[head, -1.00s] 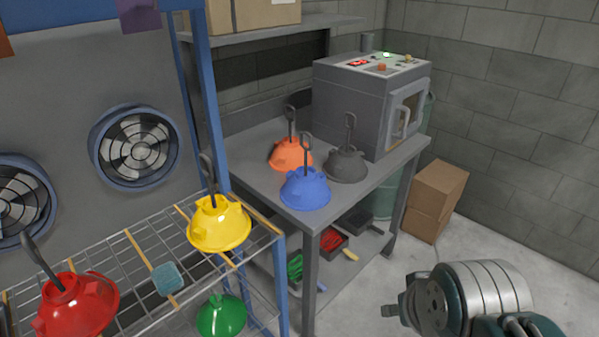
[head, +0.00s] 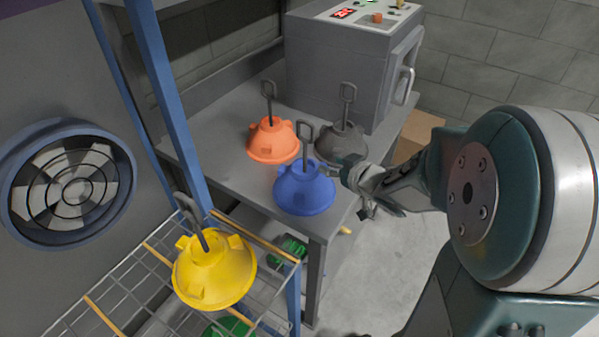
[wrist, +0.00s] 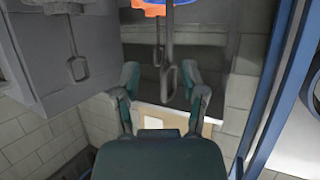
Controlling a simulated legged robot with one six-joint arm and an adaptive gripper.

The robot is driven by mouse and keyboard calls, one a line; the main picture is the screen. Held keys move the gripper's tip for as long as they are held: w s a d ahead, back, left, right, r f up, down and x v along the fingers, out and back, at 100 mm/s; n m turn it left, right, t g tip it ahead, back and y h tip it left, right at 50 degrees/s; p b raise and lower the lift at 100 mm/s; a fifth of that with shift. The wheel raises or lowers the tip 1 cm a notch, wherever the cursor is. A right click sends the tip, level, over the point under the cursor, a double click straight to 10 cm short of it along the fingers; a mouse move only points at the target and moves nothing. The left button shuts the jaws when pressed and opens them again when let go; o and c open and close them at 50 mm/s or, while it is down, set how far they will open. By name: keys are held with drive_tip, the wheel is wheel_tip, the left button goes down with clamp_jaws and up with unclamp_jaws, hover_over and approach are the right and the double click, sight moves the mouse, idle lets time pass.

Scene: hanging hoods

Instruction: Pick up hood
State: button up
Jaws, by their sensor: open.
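Several bell-shaped hoods with upright loop handles are in the head view. A blue hood (head: 304,192) stands at the table's near corner, an orange hood (head: 272,142) behind it to the left, and a dark grey hood (head: 338,148) behind to the right. A yellow hood (head: 214,274) sits on the wire rack. My gripper (head: 364,196) is open and empty, just right of the blue hood. The wrist view looks inverted: the blue hood (wrist: 196,4) is at the top, and its handle hangs between my gripper's fingers (wrist: 160,74). I cannot tell whether they surround it.
The grey table (head: 222,132) carries a boxy grey machine (head: 340,68) at the back. A blue rack post (head: 168,105) rises left of the table, beside the wire rack (head: 108,300). A green hood (head: 228,327) shows partly on the lower level.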

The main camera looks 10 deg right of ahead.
sight(304, 166)
drive_tip(key=shift+y, duration=0.3)
drive_tip(key=x, duration=0.6)
drive_tip(key=shift+s+a+f, duration=0.2)
drive_tip(key=shift+a+f, duration=0.05)
drive_tip(key=shift+a, duration=0.2)
drive_tip(key=x, duration=0.5)
drive_tip(key=shift+s+d+f, duration=0.1)
clamp_jaws()
